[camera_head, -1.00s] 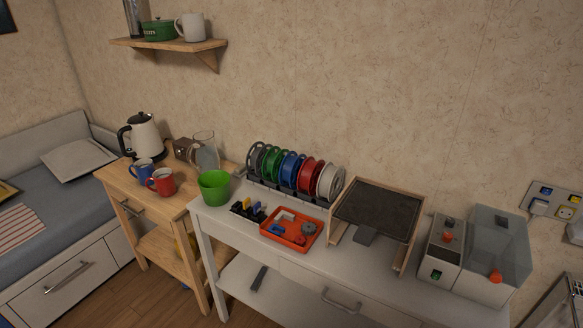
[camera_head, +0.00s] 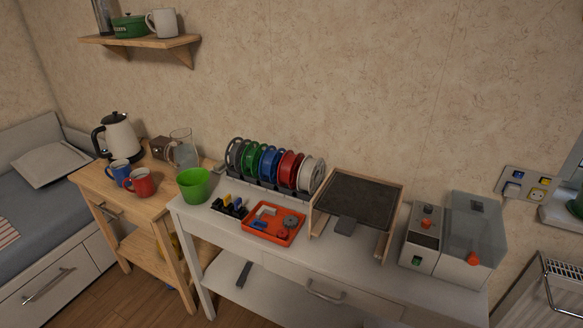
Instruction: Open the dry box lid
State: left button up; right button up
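The dry box (camera_head: 464,240) stands at the right end of the white table. The lid looks shut. A grey control unit (camera_head: 423,238) with a red knob and a green switch stands against its left side. Neither of my grippers shows in the head view.
The white table (camera_head: 357,270) also bears a wooden frame with a dark panel (camera_head: 356,203), a rack of coloured spools (camera_head: 270,167), an orange tray (camera_head: 253,233) and a green bucket (camera_head: 194,186). A wall socket panel (camera_head: 527,188) and a radiator (camera_head: 545,290) are at the right.

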aim_at(472, 260)
jog(key=z, duration=1.4)
jog(key=k+j+u, duration=0.15)
jog(key=j+u, duration=0.15)
jog(key=j, duration=0.1)
